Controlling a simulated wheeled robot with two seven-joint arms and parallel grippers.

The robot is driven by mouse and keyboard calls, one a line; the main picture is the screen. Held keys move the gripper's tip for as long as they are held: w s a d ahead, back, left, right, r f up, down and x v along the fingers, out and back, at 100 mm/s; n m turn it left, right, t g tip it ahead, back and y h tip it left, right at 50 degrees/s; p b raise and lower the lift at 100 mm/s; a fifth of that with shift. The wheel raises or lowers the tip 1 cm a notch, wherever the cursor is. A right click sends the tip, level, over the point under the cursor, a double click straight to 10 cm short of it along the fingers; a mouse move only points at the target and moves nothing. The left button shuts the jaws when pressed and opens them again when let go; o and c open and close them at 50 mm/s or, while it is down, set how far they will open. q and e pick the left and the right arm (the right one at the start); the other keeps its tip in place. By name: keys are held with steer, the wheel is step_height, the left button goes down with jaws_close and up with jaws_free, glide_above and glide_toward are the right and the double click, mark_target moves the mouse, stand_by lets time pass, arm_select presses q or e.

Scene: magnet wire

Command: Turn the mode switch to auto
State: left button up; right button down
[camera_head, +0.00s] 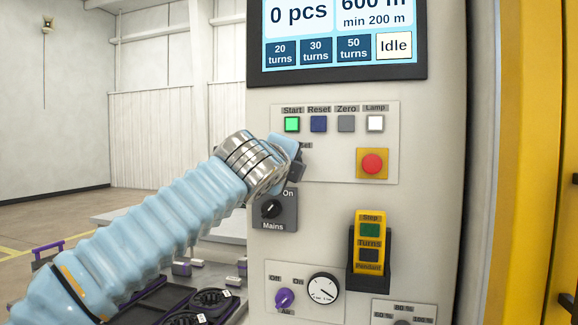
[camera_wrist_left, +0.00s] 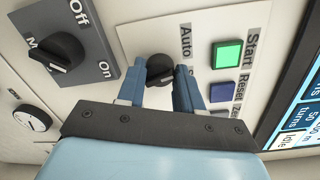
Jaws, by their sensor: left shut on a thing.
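The mode switch is a black rotary knob (camera_wrist_left: 158,66) on a pale panel in the left wrist view, with the label Auto (camera_wrist_left: 186,42) beside it. My left gripper (camera_wrist_left: 161,80) has its two blue fingers on either side of the knob, shut on it. The fingers hide part of the knob, so I cannot tell exactly which way it points. In the head view my left gripper (camera_head: 288,156) reaches the panel from the left and covers the knob and most of its labels. My right gripper is in neither view.
The black Mains switch (camera_head: 270,209) sits just below my gripper. A green Start button (camera_head: 292,124) and other buttons are above. A red stop button (camera_head: 372,163) is to the right, over a yellow pendant (camera_head: 369,242). The screen (camera_head: 340,38) reads Idle.

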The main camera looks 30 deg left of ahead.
arm_select(q)
steer(key=shift+n+b, duration=0.4)
steer(key=shift+n, duration=1.7)
steer(key=o, duration=1)
steer(key=shift+h, duration=0.3)
steer(key=b+v, duration=0.1)
steer(key=v, duration=1.2)
steer(key=shift+s+d+b, duration=0.15)
steer(key=shift+s+b, duration=0.2)
steer(key=shift+s, duration=0.05)
